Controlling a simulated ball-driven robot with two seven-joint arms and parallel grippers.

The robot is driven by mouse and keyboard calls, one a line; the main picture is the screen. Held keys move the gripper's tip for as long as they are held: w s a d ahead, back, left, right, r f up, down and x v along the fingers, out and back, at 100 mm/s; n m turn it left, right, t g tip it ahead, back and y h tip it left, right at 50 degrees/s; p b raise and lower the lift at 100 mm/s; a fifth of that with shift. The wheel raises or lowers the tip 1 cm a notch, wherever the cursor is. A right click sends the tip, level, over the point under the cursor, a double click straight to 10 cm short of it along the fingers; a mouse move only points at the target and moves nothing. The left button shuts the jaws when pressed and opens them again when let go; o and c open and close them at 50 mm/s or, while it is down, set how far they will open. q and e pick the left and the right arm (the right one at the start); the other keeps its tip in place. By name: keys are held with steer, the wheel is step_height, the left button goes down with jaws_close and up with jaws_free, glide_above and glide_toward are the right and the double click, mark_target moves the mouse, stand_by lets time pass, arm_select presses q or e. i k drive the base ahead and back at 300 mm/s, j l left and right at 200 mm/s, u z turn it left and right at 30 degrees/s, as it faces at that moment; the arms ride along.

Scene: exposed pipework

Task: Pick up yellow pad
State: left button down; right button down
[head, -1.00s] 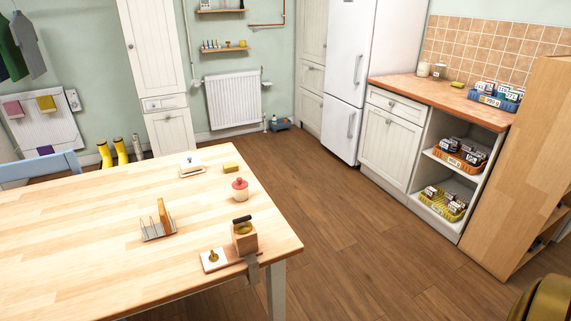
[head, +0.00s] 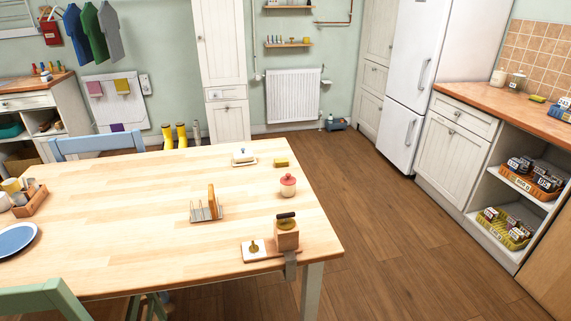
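A small yellow block (head: 281,162), which may be the yellow pad, lies on the wooden table (head: 130,210) near its far right corner. It sits right of a white dish with a lid (head: 243,157) and beyond a red-and-white jar (head: 288,185). Another small yellow-green item (head: 537,98) lies on the counter at the right; I cannot tell which is the pad. Neither of my grippers shows in the head view.
A toast rack (head: 207,207) and a wooden grinder (head: 286,234) stand on the table. A blue chair (head: 110,142) and a green chair (head: 45,300) are at its sides. The wooden floor (head: 390,230) between the table and the cabinets is clear.

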mark_target(283, 162)
steer(key=i+l+u, duration=0.2)
steer(key=u, duration=0.2)
steer(key=i+l+u, duration=0.15)
steer(key=u, duration=0.2)
steer(key=i+l+u, duration=0.1)
steer(key=l+u, duration=0.3)
steer(key=i+l+u, duration=0.15)
steer(key=l, duration=0.7)
steer(key=i+l+u, duration=0.1)
steer(key=l, duration=0.75)
steer(key=i+l+u, duration=0.15)
steer(key=l, duration=0.7)
steer(key=i+l+u, duration=0.1)
steer(key=l, duration=0.8)
steer(key=i, duration=0.05)
